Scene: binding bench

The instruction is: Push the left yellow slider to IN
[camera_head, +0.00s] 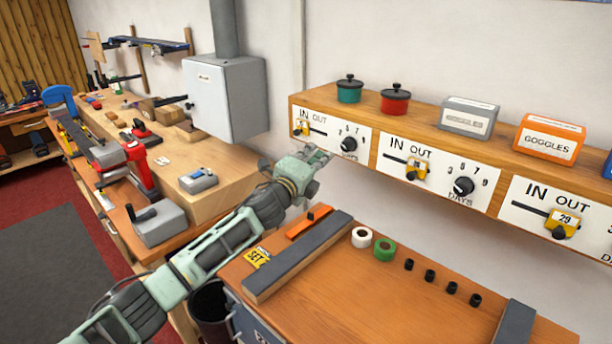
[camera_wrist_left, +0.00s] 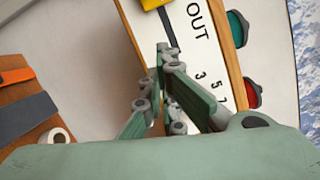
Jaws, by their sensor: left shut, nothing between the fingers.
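The left yellow slider (camera_head: 301,128) sits under the IN label, at the left end of the slot on the left white panel (camera_head: 330,127). Its edge also shows at the top of the left wrist view (camera_wrist_left: 152,4), past the OUT label. Whether it is against the slot's end I cannot tell. My left gripper (camera_head: 322,154) is shut and empty, just below and in front of this panel. In the left wrist view its fingertips (camera_wrist_left: 165,50) appear over the slot, apart from the slider. My right gripper is not in view.
A black dial (camera_head: 349,144) is right of the slot. The middle slider (camera_head: 416,168) and right slider (camera_head: 563,224) sit on neighbouring panels. Green (camera_head: 349,90) and red (camera_head: 395,99) pots stand on the shelf above. Below, the bench holds tape rolls (camera_head: 384,249) and a grey bar (camera_head: 297,257).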

